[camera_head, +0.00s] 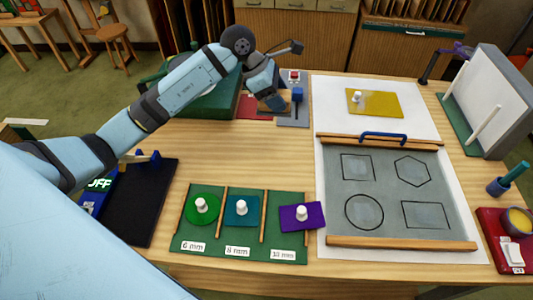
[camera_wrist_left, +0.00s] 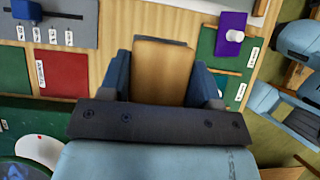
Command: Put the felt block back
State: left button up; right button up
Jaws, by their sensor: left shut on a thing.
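My left gripper (camera_head: 272,102) is at the back middle of the table in the head view. In the left wrist view, its blue fingers (camera_wrist_left: 163,85) are shut on a tan block with a thin dark edge, which I take to be the felt block (camera_wrist_left: 163,70). In the head view the block is mostly hidden by the gripper. A red mat (camera_head: 254,107) lies just left of the gripper; it also shows in the left wrist view (camera_wrist_left: 60,75). My right gripper is not clearly seen.
A grey plate with a red button (camera_head: 293,76) and blue part stands right beside the gripper. In front lie a green tray (camera_head: 190,245) with coloured knobbed pieces, a black pad (camera_head: 140,205), and a grey panel (camera_head: 385,185) with outlined shapes. Bare wood lies between.

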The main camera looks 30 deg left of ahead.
pick_arm(q)
notch_tip(320, 180, down, 15)
jog(key=p, duration=0.3)
jog(key=shift+f, duration=0.1)
notch_tip(320, 180, down, 4)
jog(key=shift+f+p, duration=0.1)
jog(key=shift+p, duration=0.3)
jog(key=shift+f, duration=0.3)
jog(key=shift+f, duration=0.1)
jog(key=shift+f+b, duration=0.15)
jog(key=shift+b, duration=0.15)
jog(key=o, duration=1.2)
jog(key=shift+r, duration=0.2)
